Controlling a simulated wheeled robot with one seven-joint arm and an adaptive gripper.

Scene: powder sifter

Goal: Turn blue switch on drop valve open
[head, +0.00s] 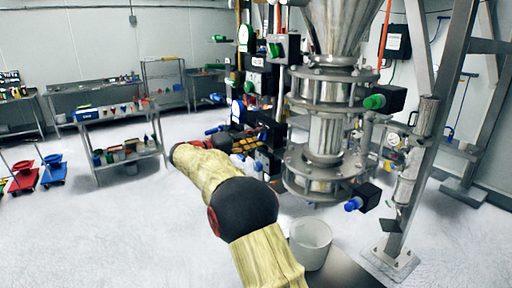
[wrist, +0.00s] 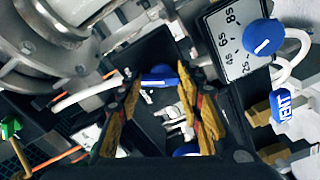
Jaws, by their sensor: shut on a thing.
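In the wrist view, a blue switch (wrist: 160,79) shows between the tips of my gripper (wrist: 157,78). The two fingers, with worn yellow-brown pads, stand on either side of it, and the gripper is shut on it. A dark box face lies behind the fingers. Another blue knob (wrist: 187,149) shows lower down, partly hidden by my gripper. In the head view, my yellow and black arm reaches to the dark control column (head: 272,130), and the fingertips cannot be made out clearly. Which label belongs to the held switch cannot be read.
A timer dial plate (wrist: 232,45) with a blue knob (wrist: 262,37) and a blue VENT knob (wrist: 287,106) are close on the right. The steel sifter column (head: 326,135) stands right of my arm, above a white bucket (head: 310,243).

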